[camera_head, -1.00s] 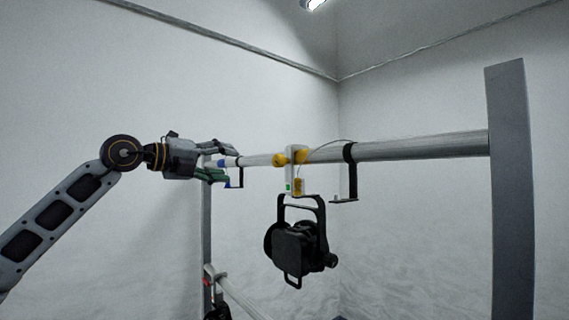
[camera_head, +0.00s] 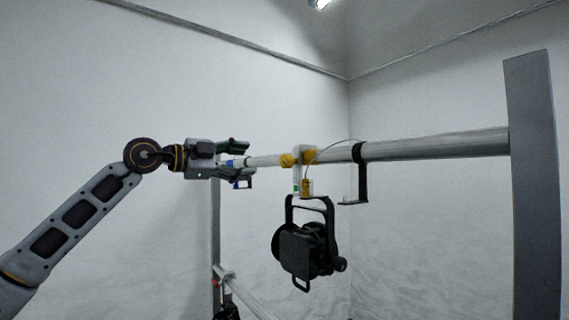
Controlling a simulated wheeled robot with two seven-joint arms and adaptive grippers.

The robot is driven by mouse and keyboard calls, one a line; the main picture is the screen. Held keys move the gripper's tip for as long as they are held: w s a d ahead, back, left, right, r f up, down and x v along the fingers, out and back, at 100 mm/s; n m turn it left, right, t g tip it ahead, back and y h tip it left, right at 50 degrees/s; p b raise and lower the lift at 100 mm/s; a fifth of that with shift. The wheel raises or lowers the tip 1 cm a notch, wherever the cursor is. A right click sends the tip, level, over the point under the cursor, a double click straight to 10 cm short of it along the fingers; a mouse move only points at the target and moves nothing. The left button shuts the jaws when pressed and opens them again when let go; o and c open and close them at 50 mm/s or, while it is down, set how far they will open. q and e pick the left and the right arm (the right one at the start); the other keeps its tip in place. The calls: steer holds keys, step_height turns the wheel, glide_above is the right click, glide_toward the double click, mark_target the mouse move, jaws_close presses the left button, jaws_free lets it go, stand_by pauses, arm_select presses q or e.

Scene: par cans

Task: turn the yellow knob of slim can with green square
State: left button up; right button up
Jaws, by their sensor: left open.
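The slim can (camera_head: 307,245) is black and hangs from the horizontal bar by a white clamp. A small green square (camera_head: 296,189) shows low on the clamp. Yellow knobs (camera_head: 287,160) sit on the clamp at bar height, and a yellow part (camera_head: 306,186) is beside the green square. I cannot tell which yellow part is the named knob. My left gripper (camera_head: 246,159) is open and empty, left of the clamp and apart from it. Its fingers point right and lie in front of the bar's left end. My right gripper is out of view.
The grey bar (camera_head: 435,148) runs to a wide grey post (camera_head: 535,190) at the right. A lower bar (camera_head: 248,298) carries another dark can (camera_head: 227,312).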

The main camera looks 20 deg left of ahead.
mark_target(282, 162)
arm_select(q)
steer(key=n, duration=0.3)
steer(key=shift+w+d, duration=0.15)
stand_by(0.5)
steer(key=shift+p+x, duration=2.65)
steer(key=shift+x, duration=4.05)
steer(key=c, duration=1)
